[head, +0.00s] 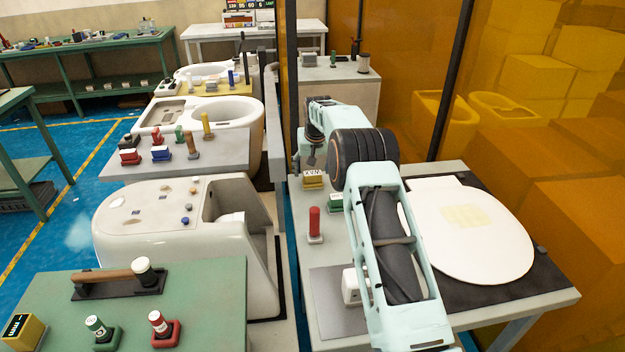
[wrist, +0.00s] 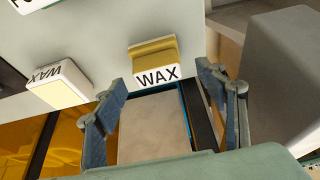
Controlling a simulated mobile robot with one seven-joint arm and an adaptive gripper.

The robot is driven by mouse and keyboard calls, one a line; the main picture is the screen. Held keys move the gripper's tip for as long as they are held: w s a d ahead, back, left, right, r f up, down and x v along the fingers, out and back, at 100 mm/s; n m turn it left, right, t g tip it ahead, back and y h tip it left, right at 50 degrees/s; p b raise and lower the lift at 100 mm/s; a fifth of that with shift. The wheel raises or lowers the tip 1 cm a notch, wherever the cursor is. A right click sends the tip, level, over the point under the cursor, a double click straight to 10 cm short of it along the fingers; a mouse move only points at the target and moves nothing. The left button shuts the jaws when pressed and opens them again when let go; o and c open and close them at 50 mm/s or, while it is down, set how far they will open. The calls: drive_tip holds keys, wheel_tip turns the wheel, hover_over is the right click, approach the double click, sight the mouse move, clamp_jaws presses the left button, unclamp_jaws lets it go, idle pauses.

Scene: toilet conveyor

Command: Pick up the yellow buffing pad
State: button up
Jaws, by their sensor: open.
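A yellow block marked WAX (head: 313,179), which looks like the yellow buffing pad, sits on the grey worktable at its left edge. In the wrist view the yellow pad (wrist: 153,54) lies ahead of my fingertips, roughly midway between them, with its WAX label facing me. My gripper (head: 311,160) is pointed down just above the pad in the head view. In the wrist view my gripper (wrist: 162,78) has its two fingers spread apart with nothing held. I cannot tell exactly how far the fingertips are from the pad.
A green-topped block (head: 336,202) and a red-handled stamp (head: 315,224) stand close by. A white toilet lid (head: 480,240) lies to the right. Conveyor toilets (head: 150,240) are at the left.

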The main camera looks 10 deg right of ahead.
sight(313, 172)
drive_tip(key=shift+x, duration=1.65)
drive_tip(key=shift+w+d, duration=0.1)
drive_tip(key=shift+d, duration=0.05)
drive_tip(key=shift+c, duration=0.6)
drive_tip(key=c, duration=1.3)
drive_tip(key=shift+r, duration=0.6)
wheel_tip(313, 172, up, 2)
drive_tip(key=shift+r, duration=0.1)
drive_tip(key=s+d+r+b, duration=0.1)
drive_tip(key=s+r, duration=0.2)
drive_tip(key=s, duration=0.1)
drive_tip(key=s+r+b, duration=0.1)
drive_tip(key=s+r, duration=0.2)
drive_tip(key=s, duration=0.2)
drive_tip(key=s+d+r+b, duration=0.1)
drive_tip(key=s+r, duration=0.2)
drive_tip(key=s, duration=0.1)
drive_tip(key=shift+s+d+r+b, duration=0.3)
drive_tip(key=shift+s+d, duration=0.05)
